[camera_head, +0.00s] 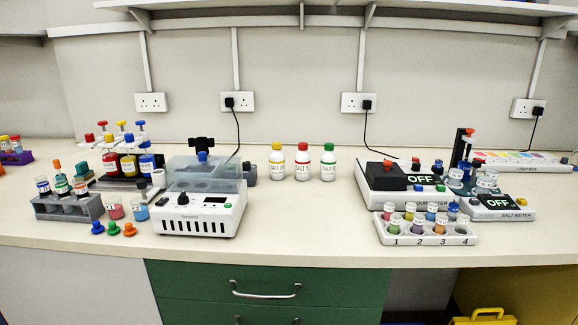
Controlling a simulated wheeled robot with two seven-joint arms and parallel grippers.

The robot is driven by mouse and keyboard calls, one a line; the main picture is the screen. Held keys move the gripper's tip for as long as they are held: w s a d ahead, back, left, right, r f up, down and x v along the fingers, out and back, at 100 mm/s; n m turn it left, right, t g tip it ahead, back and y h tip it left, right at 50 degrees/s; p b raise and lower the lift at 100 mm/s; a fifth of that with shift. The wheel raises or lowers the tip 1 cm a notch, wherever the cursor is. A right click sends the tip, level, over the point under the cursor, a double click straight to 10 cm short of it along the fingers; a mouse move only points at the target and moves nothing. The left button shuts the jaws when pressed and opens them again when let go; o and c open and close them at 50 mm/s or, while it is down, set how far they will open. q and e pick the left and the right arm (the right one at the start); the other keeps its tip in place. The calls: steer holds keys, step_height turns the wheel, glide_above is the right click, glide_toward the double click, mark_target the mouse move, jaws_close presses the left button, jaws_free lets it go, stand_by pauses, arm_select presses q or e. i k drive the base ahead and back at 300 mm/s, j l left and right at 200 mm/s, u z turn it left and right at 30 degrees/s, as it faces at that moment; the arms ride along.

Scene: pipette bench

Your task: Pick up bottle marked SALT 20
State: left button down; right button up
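Three white bottles stand upright in a row at the back middle of the bench. One has a yellow cap (277,164), one a red cap (302,164), and one a green cap (328,165). Each label seems to read SALT, but the numbers are too small to read surely, so I cannot tell which is SALT 20. The bottles are apart from one another. Neither of my grippers is in view.
A white machine with a clear lid (198,218) stands left of the bottles, a meter reading OFF (400,200) to the right. A numbered vial rack (388,237) sits near the front right. The bench (305,222) is clear in front of the bottles. A shelf (300,22) runs above.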

mark_target(277, 164)
steer(key=i+l+u, duration=0.2)
steer(key=i+l, duration=0.15)
steer(key=l, duration=0.3)
steer(key=i+l+u, duration=0.1)
steer(key=l, duration=0.25)
steer(key=i+l+u, duration=0.1)
steer(key=i+l, duration=0.15)
steer(key=l, duration=0.1)
